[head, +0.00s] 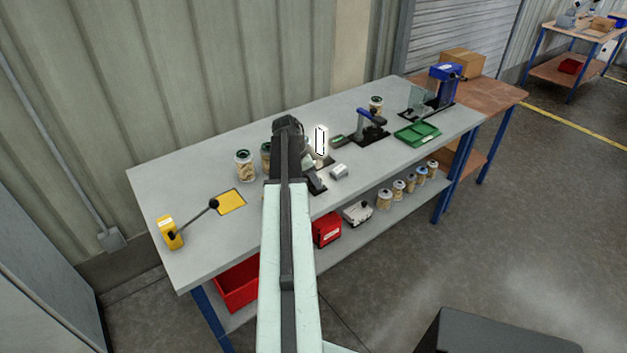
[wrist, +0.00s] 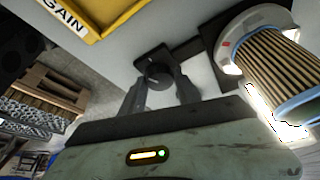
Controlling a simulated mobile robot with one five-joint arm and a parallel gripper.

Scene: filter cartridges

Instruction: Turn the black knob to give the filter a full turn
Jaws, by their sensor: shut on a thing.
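In the wrist view the black knob (wrist: 155,70) sits on a dark mount on the grey bench top. My gripper (wrist: 160,79) has its two fingers on either side of the knob and is shut on it. The filter (wrist: 268,68), a pleated tan cartridge with pale blue-grey end rings, stands to the right of the knob, apart from the fingers. In the head view my arm covers part of this spot, and I cannot make out the knob there.
A bright light panel (head: 320,141) stands by the filter. In the wrist view a yellow tray (wrist: 95,22) with partly visible lettering is at upper left.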

